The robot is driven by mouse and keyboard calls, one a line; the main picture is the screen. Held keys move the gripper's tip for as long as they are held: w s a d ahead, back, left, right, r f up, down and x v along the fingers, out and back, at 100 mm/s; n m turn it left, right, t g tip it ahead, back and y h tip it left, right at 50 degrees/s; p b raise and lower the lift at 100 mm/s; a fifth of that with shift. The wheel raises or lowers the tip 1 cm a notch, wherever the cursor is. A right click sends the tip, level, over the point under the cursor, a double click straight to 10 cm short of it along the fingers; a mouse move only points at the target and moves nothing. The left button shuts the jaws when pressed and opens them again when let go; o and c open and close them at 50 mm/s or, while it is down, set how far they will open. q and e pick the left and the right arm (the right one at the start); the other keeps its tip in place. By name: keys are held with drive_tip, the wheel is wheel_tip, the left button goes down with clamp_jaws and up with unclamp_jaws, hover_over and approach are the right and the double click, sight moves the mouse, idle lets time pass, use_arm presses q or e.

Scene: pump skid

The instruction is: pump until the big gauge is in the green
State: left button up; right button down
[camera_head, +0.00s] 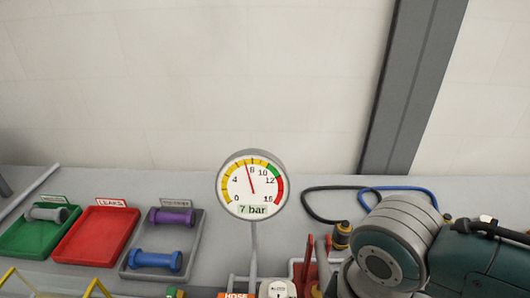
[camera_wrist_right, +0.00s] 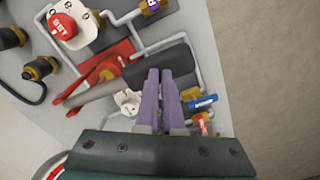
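The big gauge (camera_head: 252,185) stands on a thin post in the head view. Its needle points between 6 and 8, and its label reads 7 bar. The green band lies at about 10 to 12, past the needle. In the right wrist view, a pump lever with a dark grip (camera_wrist_right: 182,58) lies beside a red pump body (camera_wrist_right: 108,68). My right gripper (camera_wrist_right: 160,73) has its purple fingers nearly together, with their tips over the dark grip. I cannot tell whether they touch it. My left gripper is not in view.
A red round knob (camera_wrist_right: 63,27) on a white plate and grey pipes surround the pump. Blue (camera_wrist_right: 202,103) and red handles sit right of the fingers. Green (camera_head: 33,238), red (camera_head: 95,235) and grey (camera_head: 200,245) trays stand at left. A blue hose (camera_head: 408,190) lies behind my arm.

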wheel_tip(320, 180, down, 5)
drive_tip(key=b, duration=0.3)
drive_tip(key=shift+b, duration=0.35)
wheel_tip(320, 180, up, 10)
drive_tip(key=p, duration=0.9)
drive_tip(key=shift+f+p, duration=0.15)
drive_tip(key=shift+p, duration=0.2)
drive_tip(key=shift+f, duration=0.15)
wheel_tip(320, 180, down, 9)
drive_tip(key=b, duration=0.8)
drive_tip(key=shift+f+b, duration=0.2)
drive_tip(key=shift+b, duration=0.2)
wheel_tip(320, 180, up, 10)
drive_tip(key=p, duration=0.9)
drive_tip(key=shift+f+p, duration=0.15)
drive_tip(key=shift+p, duration=0.25)
drive_tip(key=shift+f, duration=0.15)
